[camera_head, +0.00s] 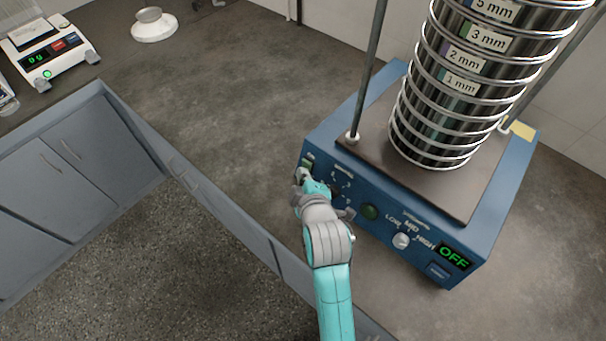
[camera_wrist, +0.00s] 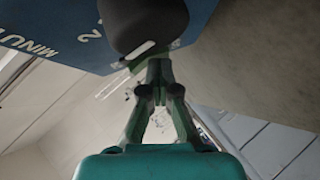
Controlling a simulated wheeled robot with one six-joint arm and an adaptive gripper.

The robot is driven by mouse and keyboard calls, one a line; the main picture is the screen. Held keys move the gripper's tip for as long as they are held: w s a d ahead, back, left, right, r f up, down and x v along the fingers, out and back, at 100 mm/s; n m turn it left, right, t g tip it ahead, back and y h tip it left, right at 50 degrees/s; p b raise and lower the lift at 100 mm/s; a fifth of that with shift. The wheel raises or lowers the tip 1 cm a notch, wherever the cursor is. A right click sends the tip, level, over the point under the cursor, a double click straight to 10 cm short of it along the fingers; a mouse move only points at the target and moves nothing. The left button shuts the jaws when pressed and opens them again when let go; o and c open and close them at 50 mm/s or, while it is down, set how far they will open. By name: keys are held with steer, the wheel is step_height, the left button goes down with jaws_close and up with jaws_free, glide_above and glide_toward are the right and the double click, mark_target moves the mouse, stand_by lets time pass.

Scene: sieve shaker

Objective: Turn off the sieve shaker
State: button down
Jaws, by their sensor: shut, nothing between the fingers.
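The sieve shaker (camera_head: 480,215) is a blue box on the counter with a stack of labelled metal sieves (camera_head: 440,110) on top. My gripper (camera_head: 302,178) is at the left end of the panel, and my arm hides part of the markings there. In the wrist view my gripper (camera_wrist: 159,66) is shut and empty, its tips close to a dark round knob (camera_wrist: 140,22) beside the printed MINUTES marks. I cannot tell whether they touch.
A balance (camera_head: 50,50) with a green readout stands at the far left of the counter, with a white round device (camera_head: 153,25) beside it. Upright rods (camera_head: 368,75) flank the sieves. The counter (camera_head: 230,90) left of the shaker is clear; grey cabinets (camera_head: 60,170) lie below.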

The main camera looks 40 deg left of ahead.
steer(key=shift+r, duration=0.1)
steer(key=shift+r, duration=0.7)
